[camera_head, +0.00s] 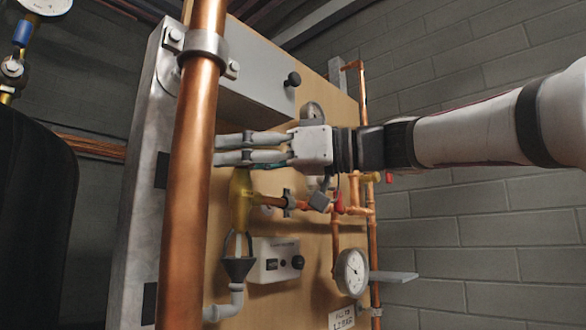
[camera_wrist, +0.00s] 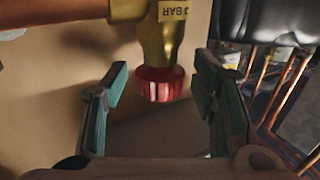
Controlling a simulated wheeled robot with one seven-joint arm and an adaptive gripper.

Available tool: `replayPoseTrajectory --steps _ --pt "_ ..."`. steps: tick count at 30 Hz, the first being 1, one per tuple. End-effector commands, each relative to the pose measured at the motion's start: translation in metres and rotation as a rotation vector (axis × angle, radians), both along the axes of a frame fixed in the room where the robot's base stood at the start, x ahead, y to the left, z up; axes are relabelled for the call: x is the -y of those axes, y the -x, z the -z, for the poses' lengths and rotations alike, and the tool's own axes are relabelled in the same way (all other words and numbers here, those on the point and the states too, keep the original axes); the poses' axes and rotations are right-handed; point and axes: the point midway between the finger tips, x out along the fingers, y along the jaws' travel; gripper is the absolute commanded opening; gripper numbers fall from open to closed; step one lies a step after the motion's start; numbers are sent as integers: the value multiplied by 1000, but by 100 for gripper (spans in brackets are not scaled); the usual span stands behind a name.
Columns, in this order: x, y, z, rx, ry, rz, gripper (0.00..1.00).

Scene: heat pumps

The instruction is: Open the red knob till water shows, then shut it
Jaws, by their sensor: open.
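The red knob (camera_wrist: 159,84) shows in the wrist view, ribbed, at the end of a brass valve body (camera_wrist: 160,35) with a yellow "3 BAR" label. My gripper (camera_wrist: 163,110) is open, with one finger on each side of the knob and a gap to both. In the head view my gripper (camera_head: 215,150) reaches in from the right, its fingers partly behind the large copper pipe. The brass valve body (camera_head: 240,198) shows just below the fingers there. The red knob cannot be made out in that view. A black funnel (camera_head: 238,268) sits below the valve. No water shows.
A thick vertical copper pipe (camera_head: 190,170) stands in front of the board (camera_head: 325,240). A pressure gauge (camera_head: 351,272), a white control box (camera_head: 275,260) and thin copper pipes (camera_head: 372,240) are on the right. A dark tank (camera_head: 35,220) stands at the left.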

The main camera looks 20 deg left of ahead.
Motion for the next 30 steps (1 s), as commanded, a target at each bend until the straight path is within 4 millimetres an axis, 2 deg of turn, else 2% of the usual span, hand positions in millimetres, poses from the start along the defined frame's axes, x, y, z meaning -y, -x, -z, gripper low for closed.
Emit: replayPoseTrajectory --steps 2,3,9,20,30 --pt "0 0 0 0 0 0 53" --pt "0 0 0 0 0 0 48" --pt "0 0 0 0 0 0 4" --pt "0 1 1 1 -1 35 4" --pt "0 2 2 5 -4 252 4"
